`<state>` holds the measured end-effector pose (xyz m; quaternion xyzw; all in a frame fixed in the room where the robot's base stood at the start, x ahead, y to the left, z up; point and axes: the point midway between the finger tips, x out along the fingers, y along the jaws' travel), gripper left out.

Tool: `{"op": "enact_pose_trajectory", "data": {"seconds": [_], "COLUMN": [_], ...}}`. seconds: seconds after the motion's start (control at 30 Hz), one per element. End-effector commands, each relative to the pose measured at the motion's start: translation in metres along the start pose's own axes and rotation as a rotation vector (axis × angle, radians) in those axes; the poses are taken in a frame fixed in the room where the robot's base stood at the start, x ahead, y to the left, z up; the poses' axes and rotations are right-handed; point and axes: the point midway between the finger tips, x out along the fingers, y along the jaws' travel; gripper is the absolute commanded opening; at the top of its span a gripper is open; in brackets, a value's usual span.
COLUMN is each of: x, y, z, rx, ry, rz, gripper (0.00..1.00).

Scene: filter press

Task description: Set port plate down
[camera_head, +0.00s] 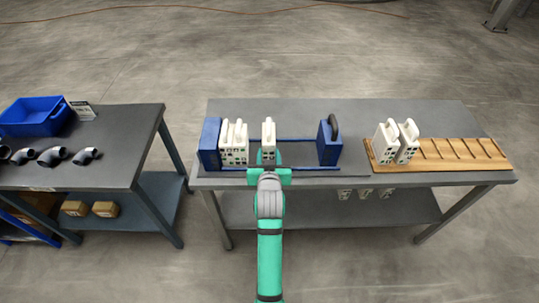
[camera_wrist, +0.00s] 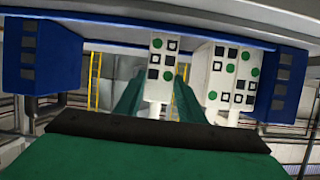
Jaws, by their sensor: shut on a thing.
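My gripper (camera_head: 268,160) is shut on a white port plate (camera_head: 268,132), which stands upright over the blue rails of the press, apart from the other plates. In the wrist view, the green fingers (camera_wrist: 160,88) flank the held plate (camera_wrist: 162,55), whose face has green dots and black and white squares. I cannot tell whether it rests on the rails. Several white plates (camera_head: 234,142) stand packed against the blue end block (camera_head: 209,143) at the left; they also show in the wrist view (camera_wrist: 230,75). A blue block with a black handle (camera_head: 330,142) stands at the right.
A wooden slotted rack (camera_head: 455,152) on the right of the grey table (camera_head: 340,108) holds two white plates (camera_head: 397,141) at its left end; its other slots look empty. A side table (camera_head: 120,140) at the left holds a blue bin (camera_head: 36,115) and black elbow pipes (camera_head: 52,156).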

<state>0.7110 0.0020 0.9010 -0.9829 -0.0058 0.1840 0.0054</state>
Motion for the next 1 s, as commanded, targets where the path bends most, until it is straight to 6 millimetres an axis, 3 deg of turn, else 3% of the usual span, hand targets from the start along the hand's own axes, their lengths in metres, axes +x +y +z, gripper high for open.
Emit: {"op": "enact_pose_trajectory", "data": {"seconds": [0.27,0.3,0.37,0.4,0.77,1.0], "x": [0.000,0.001,0.001,0.001,-0.003,-0.040], "y": [-0.010,-0.009,-0.006,-0.005,0.001,-0.001], "z": [0.000,0.002,0.001,0.001,-0.001,-0.001], "rx": [-0.005,-0.004,-0.003,-0.002,0.000,0.000], "ry": [0.003,0.000,0.000,0.000,0.001,0.001], "rz": [-0.014,-0.012,-0.009,-0.006,0.000,-0.001], "gripper": [0.00,0.38,0.52,0.54,0.54,0.54]}}
